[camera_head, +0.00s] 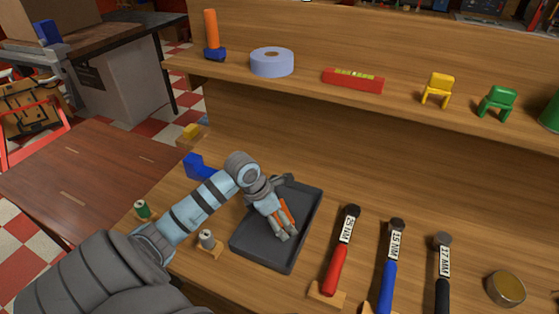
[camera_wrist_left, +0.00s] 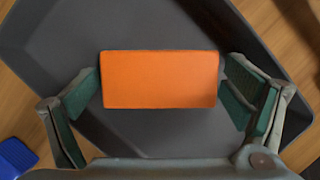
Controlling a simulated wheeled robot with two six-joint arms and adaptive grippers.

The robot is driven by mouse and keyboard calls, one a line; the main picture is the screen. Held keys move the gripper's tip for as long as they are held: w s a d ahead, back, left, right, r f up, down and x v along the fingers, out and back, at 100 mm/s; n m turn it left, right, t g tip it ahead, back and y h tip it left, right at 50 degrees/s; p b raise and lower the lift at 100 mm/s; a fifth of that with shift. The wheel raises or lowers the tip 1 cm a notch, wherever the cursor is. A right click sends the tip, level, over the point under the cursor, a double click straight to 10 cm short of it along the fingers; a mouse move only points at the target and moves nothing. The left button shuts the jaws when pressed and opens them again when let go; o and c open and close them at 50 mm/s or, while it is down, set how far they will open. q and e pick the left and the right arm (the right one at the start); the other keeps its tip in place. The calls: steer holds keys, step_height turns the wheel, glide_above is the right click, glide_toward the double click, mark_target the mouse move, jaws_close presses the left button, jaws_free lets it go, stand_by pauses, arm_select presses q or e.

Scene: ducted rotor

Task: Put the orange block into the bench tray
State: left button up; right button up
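The orange block (camera_wrist_left: 160,79) lies between the finger pads of my left gripper (camera_wrist_left: 160,88) in the left wrist view, with its ends against the pads. In the head view the orange block (camera_head: 286,212) shows partly between the fingers. My left gripper (camera_head: 285,232) points down over the dark grey bench tray (camera_head: 268,257). The tray (camera_wrist_left: 150,25) also fills much of the left wrist view beneath the block. How high the block is above the tray floor is hard to tell. My right gripper is not in view.
A shelf (camera_head: 300,88) with several items runs behind.

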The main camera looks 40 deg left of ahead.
arm_select(q)
steer(key=shift+r, duration=0.1)
steer(key=shift+r, duration=0.3)
steer(key=p+v, duration=0.1)
steer(key=v, duration=1)
steer(key=shift+s+r, duration=0.2)
steer(key=shift+r, duration=0.05)
steer(key=shift+a, duration=0.1)
